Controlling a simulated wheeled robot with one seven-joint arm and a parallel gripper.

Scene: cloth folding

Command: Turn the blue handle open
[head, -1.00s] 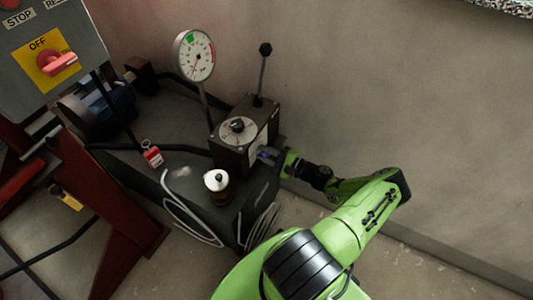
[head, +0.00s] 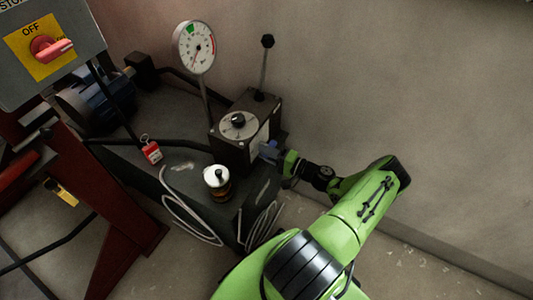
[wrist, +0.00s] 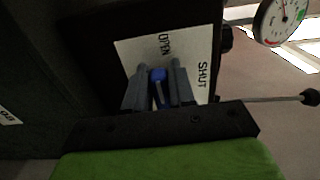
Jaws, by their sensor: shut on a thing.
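The blue handle (wrist: 158,90) is on the side of a dark box (head: 232,152), in front of a white plate (wrist: 138,55) marked OPEN and SHUT. In the wrist view its upper end points toward the word OPEN, with SHUT off to the right. My gripper (wrist: 158,70) has one grey finger on each side of the handle and is shut on it. In the head view, my gripper (head: 270,150) reaches the box's right side from the right, and its fingers mostly hide the handle.
A pressure gauge (head: 194,47) stands behind the box, and a black-knobbed lever (head: 263,68) rises from it. A white-capped jar (head: 217,183) and a red padlock (head: 151,152) are to the left. A switch panel (head: 45,50) reads OFF. The right side is open floor and wall.

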